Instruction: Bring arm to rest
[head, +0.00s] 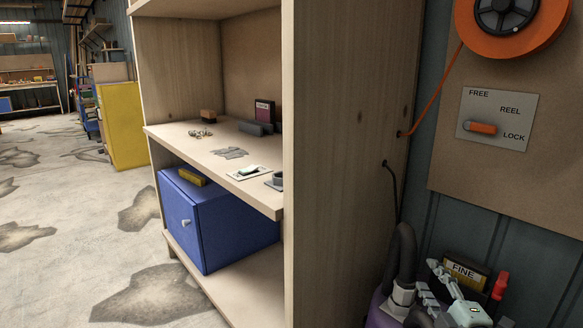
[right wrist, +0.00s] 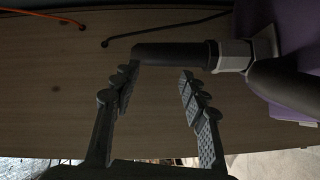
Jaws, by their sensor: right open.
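My right gripper (head: 432,278) is at the lower right of the head view, beside a dark hose (head: 404,250) with a white fitting (head: 402,296) on a purple body (head: 376,306). In the right wrist view my right gripper (right wrist: 158,76) is open, its two ridged fingers spread apart. The hose (right wrist: 170,55) crosses just beyond the fingertips there, with its white fitting (right wrist: 235,55) to the right. I see nothing held between the fingers. My left gripper does not show.
A wooden shelf unit (head: 345,150) stands left of the gripper, holding a blue box (head: 220,230). A panel with an orange reel (head: 545,45) and a FREE/LOCK switch (head: 482,128) hangs above right. A FINE label block (head: 462,271) and red piece (head: 500,285) are close by. The floor at left is clear.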

